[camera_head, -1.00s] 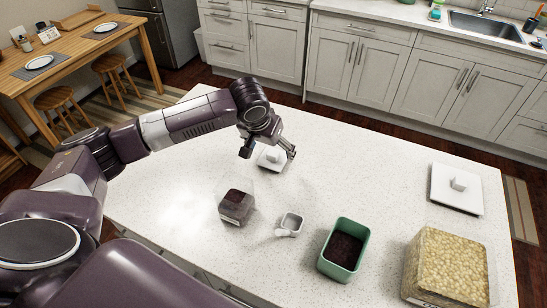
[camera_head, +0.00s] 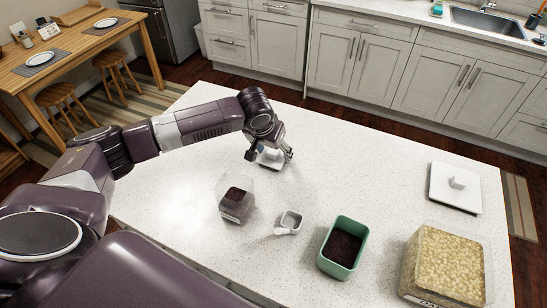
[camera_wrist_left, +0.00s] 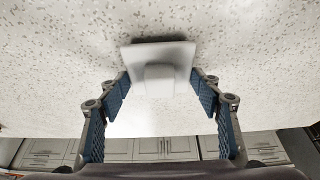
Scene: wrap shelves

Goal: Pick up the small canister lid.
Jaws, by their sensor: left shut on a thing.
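The small canister lid (camera_head: 270,165) is a white square plate with a raised block knob. It is at the far side of the white speckled counter. My left gripper (camera_head: 269,156) is over it, shut on the lid, with a finger at each side. In the left wrist view the lid (camera_wrist_left: 133,59) shows between the two blue-padded fingers (camera_wrist_left: 161,88). I cannot tell whether the lid touches the counter. A small clear canister (camera_head: 237,204) with dark contents stands open nearer to me. My right gripper is not in view.
A white scoop (camera_head: 290,222), a green bin (camera_head: 344,248) of dark grounds and a large clear canister (camera_head: 445,262) of pale pieces stand to the right. A larger white lid (camera_head: 455,188) lies at the far right. The counter's middle back is clear.

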